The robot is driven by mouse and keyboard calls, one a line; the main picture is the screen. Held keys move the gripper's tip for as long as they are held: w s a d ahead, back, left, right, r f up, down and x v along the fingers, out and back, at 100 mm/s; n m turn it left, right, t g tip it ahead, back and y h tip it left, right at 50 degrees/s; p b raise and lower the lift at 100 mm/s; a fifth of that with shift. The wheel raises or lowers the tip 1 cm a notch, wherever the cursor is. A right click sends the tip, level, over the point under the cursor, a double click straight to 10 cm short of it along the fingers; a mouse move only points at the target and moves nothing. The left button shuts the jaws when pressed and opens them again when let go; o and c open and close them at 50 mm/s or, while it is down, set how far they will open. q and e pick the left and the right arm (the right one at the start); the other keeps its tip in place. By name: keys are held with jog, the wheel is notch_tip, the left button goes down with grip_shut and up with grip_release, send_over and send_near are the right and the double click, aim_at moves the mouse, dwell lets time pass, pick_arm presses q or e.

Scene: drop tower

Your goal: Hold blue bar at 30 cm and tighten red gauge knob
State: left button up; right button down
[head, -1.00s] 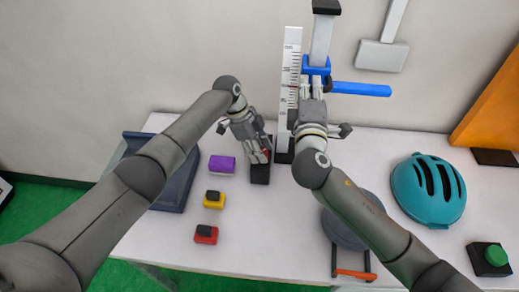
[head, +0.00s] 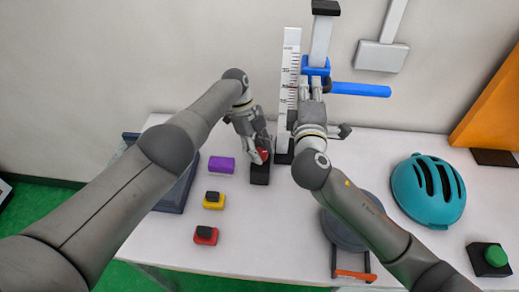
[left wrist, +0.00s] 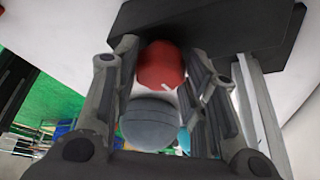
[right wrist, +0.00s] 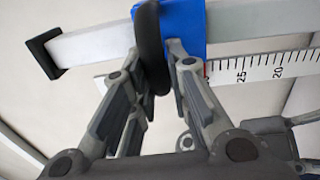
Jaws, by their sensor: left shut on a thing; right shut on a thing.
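The blue bar (head: 360,90) sticks out to the right from a blue slider (head: 318,68) on an upright metal post. In the right wrist view, my right gripper (right wrist: 153,75) is shut on the black part (right wrist: 150,45) at the blue slider (right wrist: 184,22). In the head view, my right gripper (head: 312,90) is just below the slider. The red gauge knob (head: 263,155) is on a dark block on the table. My left gripper (head: 258,152) is shut around it. The left wrist view shows the red knob (left wrist: 162,66) between the fingers.
A white ruler (head: 289,90) stands beside the post. In the right wrist view, a red mark lies just past 25 at the slider's edge. A purple block (head: 222,164), yellow block (head: 214,201) and red block (head: 206,236) lie left. A teal helmet (head: 428,191) is right.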

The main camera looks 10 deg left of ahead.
pick_arm(q)
jog(key=shift+w+a, duration=0.15)
jog(key=o, duration=0.9)
jog(key=shift+o, duration=0.5)
jog(key=v, duration=1.2)
jog(key=shift+c, duration=0.2)
